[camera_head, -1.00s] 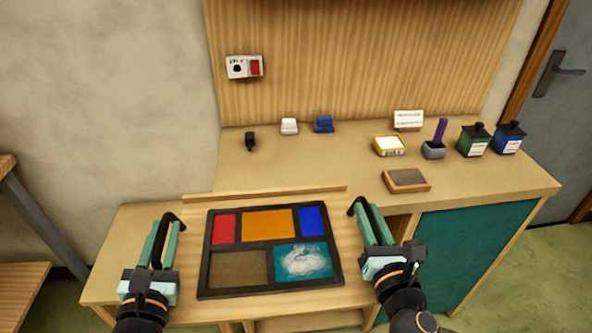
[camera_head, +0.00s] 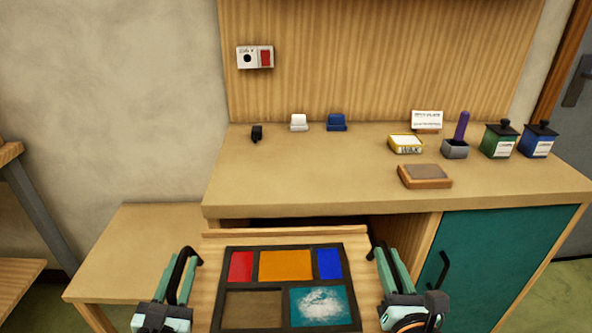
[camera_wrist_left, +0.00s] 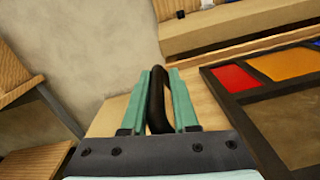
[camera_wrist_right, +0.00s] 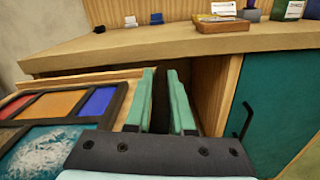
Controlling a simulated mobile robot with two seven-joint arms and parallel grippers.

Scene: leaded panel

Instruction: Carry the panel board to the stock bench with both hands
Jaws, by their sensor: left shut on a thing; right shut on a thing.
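The panel board (camera_head: 208,285) is a pale wooden board with a raised back strip and a black handle on each side. A dark-framed panel (camera_head: 270,285) with red, orange, blue, brown and teal-white panes lies on it. My left gripper (camera_head: 183,270) is shut on the board's left black handle (camera_wrist_left: 156,98). My right gripper (camera_head: 386,268) is shut on the right handle (camera_wrist_right: 161,98). The board looks level, in front of the workbench; its near edge is out of view. No bench in view is clearly marked as the stock bench.
The workbench (camera_head: 310,185) holds a sanding block (camera_head: 424,176), a yellow tin (camera_head: 406,144) and green and blue containers (camera_head: 500,141). A teal cabinet door (camera_head: 500,262) is at right. A lower wooden surface (camera_head: 125,240) is at left. Another wooden unit (camera_head: 12,152) stands at the left edge.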

